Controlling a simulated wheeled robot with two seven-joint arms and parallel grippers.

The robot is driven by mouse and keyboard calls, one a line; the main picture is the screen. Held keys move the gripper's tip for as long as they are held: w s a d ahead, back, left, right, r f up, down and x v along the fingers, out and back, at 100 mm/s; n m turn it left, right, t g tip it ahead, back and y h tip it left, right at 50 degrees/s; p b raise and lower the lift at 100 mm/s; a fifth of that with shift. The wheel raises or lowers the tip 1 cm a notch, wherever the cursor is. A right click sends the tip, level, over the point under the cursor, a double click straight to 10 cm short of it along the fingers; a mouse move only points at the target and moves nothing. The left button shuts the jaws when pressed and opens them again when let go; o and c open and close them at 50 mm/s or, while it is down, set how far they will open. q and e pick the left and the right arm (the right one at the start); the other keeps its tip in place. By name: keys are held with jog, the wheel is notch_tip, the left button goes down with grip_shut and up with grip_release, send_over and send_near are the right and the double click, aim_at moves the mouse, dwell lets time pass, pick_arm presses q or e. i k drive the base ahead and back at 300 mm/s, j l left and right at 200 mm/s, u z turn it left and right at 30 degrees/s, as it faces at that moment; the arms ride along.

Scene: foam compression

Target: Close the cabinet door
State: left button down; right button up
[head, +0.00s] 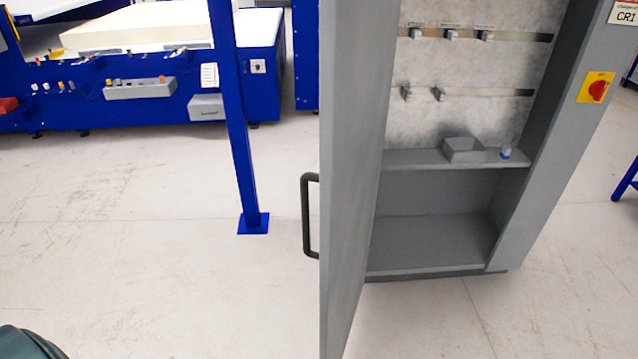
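The grey cabinet (562,150) stands at the right of the head view with its interior exposed. Its grey door (350,150) is open, swung out toward me and seen nearly edge-on. A black bar handle (306,215) sits on the door's left-facing side. Inside are two rails with small hooks, a shelf (410,159) holding a small grey bin (464,149) and a small blue-and-white item (506,153), and an empty lower compartment. Neither of my grippers shows in the view.
A blue post (238,120) is bolted to the floor left of the door. A blue machine (130,90) with a cream foam slab stands at the back left. A red-and-yellow switch (596,88) is on the cabinet's side. The pale floor (150,260) left of the door is clear.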

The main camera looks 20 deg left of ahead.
aim_at(358, 39)
jog(key=j, duration=1.3)
jog(key=z, duration=0.05)
